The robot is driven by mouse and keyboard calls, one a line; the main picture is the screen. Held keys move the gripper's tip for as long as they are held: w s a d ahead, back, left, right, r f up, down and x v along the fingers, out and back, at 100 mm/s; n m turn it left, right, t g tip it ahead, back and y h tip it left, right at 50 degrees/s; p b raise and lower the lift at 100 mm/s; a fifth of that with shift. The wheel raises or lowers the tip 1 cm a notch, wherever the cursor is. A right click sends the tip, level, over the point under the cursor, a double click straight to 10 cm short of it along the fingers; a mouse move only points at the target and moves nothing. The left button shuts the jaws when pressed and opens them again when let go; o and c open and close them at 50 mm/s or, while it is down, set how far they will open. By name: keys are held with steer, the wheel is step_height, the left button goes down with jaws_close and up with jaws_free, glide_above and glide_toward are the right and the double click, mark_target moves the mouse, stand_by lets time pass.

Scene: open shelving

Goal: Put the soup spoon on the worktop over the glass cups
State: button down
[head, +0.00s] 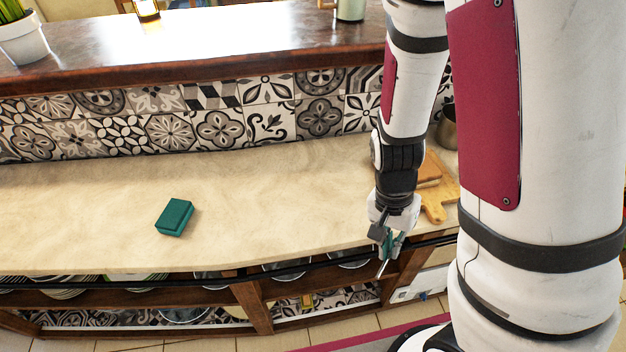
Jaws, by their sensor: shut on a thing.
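My gripper (386,245) is at the front edge of the pale worktop (280,190), right of the middle in the head view. It points down and is shut on a thin, shiny piece that looks like the soup spoon (382,268). Only a short length of the spoon shows below the fingers; the rest is hidden by the gripper. Pale rounded ware (283,267) shows on the shelf under the worktop, just left of the gripper. I cannot tell whether these are the glass cups.
A green sponge (175,217) lies on the worktop at left. A wooden board (440,190) and a metal pot (447,128) are at right, partly behind my arm. A raised dark wood ledge (200,60) runs along the back. The worktop's middle is clear.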

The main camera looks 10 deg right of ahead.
steer(key=shift+w+b, duration=1.4)
steer(key=shift+b, duration=0.55)
steer(key=b, duration=0.1)
glide_above(345, 217)
steer(key=shift+w+a+f, duration=0.15)
steer(key=shift+w+f, duration=0.1)
steer(key=shift+f, duration=0.5)
steer(key=shift+w+b+x, duration=0.15)
steer(key=shift+x, duration=0.7)
steer(key=shift+w+b+x, duration=0.15)
steer(key=shift+w+x, duration=0.05)
steer(key=shift+x, duration=0.65)
steer(key=c, duration=2.3)
jaws_free()
steer(key=shift+a+f, duration=0.2)
steer(key=shift+f, duration=0.05)
steer(key=o, duration=0.5)
